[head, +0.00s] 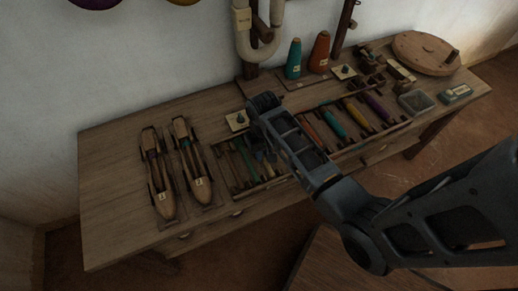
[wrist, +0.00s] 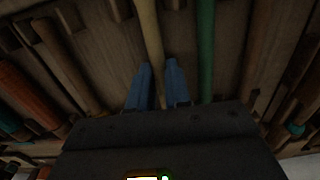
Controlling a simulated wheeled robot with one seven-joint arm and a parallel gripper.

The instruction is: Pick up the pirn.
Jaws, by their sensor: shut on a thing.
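A pale tan pirn (wrist: 150,30) runs down the wrist view and passes between the two blue fingers of my gripper (wrist: 158,68). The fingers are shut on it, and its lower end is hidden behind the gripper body. I cannot tell whether it is lifted off the rack. A green pirn (wrist: 205,45) lies just to its right, apart from the fingers. In the head view my arm hangs over the pirn rack (head: 240,192) on the table and hides part of it; the held pirn cannot be made out there.
Two wooden shuttles (head: 158,180) lie on the left of the wooden table (head: 110,215). More coloured pirns (head: 357,112) lie in the rack's right part. Teal and orange cones (head: 293,60), a round wooden disc (head: 425,52) and small blocks stand at the back right.

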